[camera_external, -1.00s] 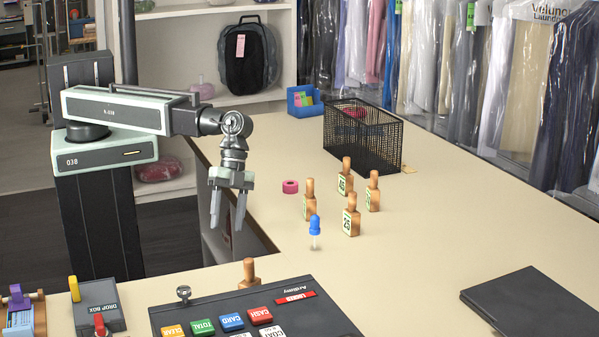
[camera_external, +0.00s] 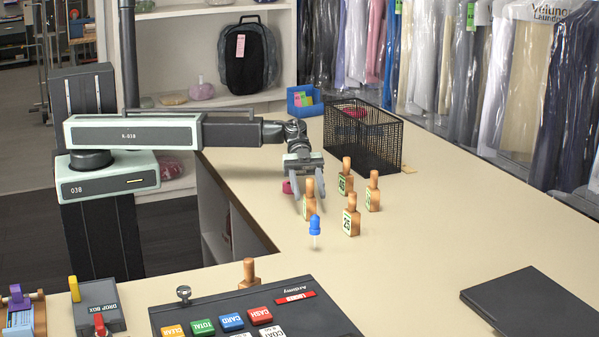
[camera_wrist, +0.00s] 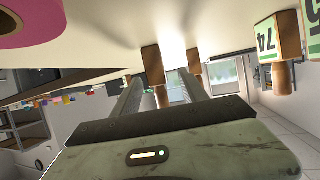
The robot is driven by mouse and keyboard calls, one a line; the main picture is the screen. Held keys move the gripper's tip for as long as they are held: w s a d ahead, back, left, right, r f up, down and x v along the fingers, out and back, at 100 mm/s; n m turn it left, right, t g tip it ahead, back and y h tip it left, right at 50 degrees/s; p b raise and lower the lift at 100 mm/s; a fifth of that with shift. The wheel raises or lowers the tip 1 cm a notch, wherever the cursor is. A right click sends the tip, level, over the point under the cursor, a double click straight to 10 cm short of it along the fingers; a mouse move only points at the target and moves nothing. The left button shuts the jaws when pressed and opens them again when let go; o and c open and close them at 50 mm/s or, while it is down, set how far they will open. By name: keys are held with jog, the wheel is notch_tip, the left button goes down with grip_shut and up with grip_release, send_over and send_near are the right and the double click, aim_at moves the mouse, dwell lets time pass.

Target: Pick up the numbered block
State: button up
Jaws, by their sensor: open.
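Several wooden blocks with peg handles and pale number labels stand on the counter. The front block (camera_external: 352,222) reads like 25. Others are the left block (camera_external: 309,211), the back block (camera_external: 346,184) and the right block (camera_external: 373,196). My gripper (camera_external: 308,202) is open, low over the counter at the left block, its fingers pointing down; contact cannot be told. In the wrist view, a block (camera_wrist: 153,65) shows beyond and between the fingers of my gripper (camera_wrist: 160,78). A block labelled 74 (camera_wrist: 268,52) is at the right there, outside the fingers.
A blue-capped dropper (camera_external: 314,228) stands in front of the left block. A black mesh basket (camera_external: 365,140) is behind the blocks.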

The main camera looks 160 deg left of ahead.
aim_at(312, 207)
jog(key=x, duration=0.2)
jog(key=b+x, duration=0.1)
jog(key=x, duration=0.2)
jog(key=b+x, duration=0.1)
jog(key=x, duration=0.1)
jog(key=shift+w+d+r, duration=0.15)
jog(key=shift+w+d, duration=0.1)
jog(key=shift+d, duration=0.05)
grip_shut()
